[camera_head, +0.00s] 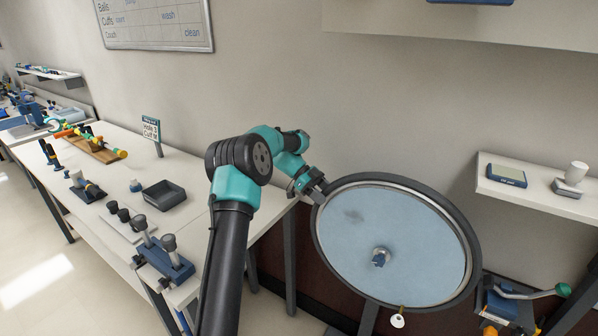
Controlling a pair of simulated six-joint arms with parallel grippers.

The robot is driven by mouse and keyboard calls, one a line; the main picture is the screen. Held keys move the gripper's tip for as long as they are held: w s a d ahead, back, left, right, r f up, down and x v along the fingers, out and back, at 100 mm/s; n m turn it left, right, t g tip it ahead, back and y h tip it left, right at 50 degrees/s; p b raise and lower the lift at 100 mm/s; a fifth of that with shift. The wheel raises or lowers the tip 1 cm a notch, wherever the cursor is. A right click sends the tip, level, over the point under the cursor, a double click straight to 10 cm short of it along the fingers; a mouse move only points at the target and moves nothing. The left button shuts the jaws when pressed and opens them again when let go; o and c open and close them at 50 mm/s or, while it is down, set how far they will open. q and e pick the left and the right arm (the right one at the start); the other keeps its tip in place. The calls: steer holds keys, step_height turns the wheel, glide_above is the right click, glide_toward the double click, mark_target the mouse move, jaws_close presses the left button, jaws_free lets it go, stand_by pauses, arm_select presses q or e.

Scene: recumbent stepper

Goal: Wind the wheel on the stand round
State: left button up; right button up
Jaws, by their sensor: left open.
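The wheel (400,224) is a large pale blue disc with a dark rim, facing me at the right of centre. My left gripper (318,193) is open at the wheel's upper left rim. I cannot tell whether it touches the rim. My right gripper is not in view.
A white table (105,215) on the left holds a black tray (164,194), a small sign (151,130) and several devices. A white wall shelf (540,197) is at right, above a device with a green-knobbed lever (530,293). The wall is close behind the wheel.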

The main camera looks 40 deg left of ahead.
arm_select(q)
steer(key=v, duration=1.5)
steer(key=shift+a, duration=0.1)
